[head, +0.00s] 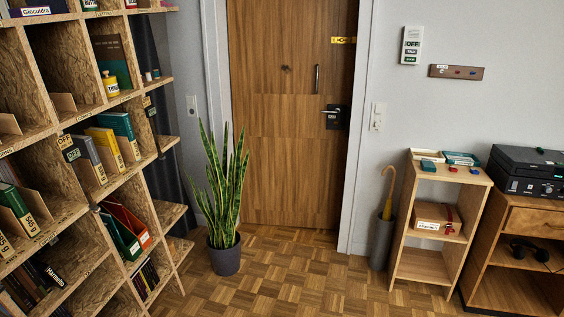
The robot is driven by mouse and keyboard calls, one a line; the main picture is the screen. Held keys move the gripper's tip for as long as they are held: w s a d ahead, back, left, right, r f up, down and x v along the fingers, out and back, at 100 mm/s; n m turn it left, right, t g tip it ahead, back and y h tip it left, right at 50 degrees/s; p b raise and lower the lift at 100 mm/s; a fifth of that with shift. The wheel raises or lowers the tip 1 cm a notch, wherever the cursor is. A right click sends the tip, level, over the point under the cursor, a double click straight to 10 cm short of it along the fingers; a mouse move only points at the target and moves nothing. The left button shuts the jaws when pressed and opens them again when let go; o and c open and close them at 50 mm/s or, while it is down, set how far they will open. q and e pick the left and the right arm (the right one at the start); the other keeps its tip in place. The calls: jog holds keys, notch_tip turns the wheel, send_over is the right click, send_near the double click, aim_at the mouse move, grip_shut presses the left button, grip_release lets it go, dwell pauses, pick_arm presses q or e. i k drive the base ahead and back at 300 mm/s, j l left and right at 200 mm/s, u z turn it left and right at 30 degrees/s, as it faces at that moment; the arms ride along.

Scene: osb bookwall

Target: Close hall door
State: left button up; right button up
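The hall door (288,150) is a brown wooden door in a white frame at the back of the room, in the middle of the head view. It appears to sit flush in its frame, with no gap that I can see. Neither of my grippers shows in the head view.
A potted snake plant (225,254) stands before the door's left side. An OSB bookshelf (75,215) fills the left. An umbrella stand (382,243), a small shelf (421,266) and a cabinet (541,228) stand at the right. The parquet floor (290,285) before the door is clear.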

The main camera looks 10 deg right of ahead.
aim_at(288, 68)
jog(key=i+z, duration=0.4)
jog(key=i, duration=1.75)
